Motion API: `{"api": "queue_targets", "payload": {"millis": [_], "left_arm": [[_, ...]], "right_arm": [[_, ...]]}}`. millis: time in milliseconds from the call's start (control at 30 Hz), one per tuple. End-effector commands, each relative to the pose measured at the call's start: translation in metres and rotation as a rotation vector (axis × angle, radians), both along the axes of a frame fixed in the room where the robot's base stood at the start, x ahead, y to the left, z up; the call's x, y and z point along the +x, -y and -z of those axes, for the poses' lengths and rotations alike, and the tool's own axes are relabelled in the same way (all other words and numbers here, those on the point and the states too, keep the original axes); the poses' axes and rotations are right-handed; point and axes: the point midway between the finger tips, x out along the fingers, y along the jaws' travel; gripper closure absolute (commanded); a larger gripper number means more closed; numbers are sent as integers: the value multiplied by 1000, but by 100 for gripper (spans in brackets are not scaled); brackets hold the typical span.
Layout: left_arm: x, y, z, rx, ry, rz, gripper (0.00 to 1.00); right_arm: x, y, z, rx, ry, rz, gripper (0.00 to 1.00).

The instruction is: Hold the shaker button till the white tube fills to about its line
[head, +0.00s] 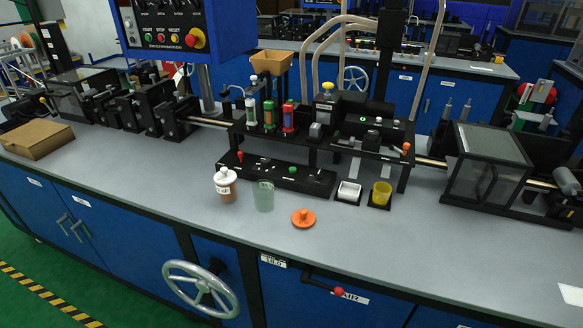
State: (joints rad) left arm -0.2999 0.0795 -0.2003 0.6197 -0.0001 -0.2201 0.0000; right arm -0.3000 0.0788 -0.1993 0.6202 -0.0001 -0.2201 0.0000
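A white tube (251,112) stands upright at the left of a row, beside a green tube (268,114) and a red tube (288,116). Its fill level and line are too small to read. A tan hopper (271,62) sits above the tubes. A low black panel (270,177) in front carries a red knob (240,155) and a green button (292,169). I cannot tell which control is the shaker button. Neither of my grippers is in view.
In front of the panel stand a lidded jar (226,186), a translucent green cup (263,196), an orange knobbed lid (303,217), a white dish (348,191) and a yellow cup (381,193). A cardboard box (37,138) lies far left. The bench front (430,250) is clear at right.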

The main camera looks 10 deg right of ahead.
Motion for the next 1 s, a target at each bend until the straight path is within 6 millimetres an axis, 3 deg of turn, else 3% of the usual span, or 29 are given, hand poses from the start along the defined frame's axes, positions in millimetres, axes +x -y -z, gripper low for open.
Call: {"api": "queue_targets", "payload": {"millis": [167,1000], "left_arm": [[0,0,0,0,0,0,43],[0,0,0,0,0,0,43]], "right_arm": [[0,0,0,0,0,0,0],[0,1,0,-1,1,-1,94]]}}
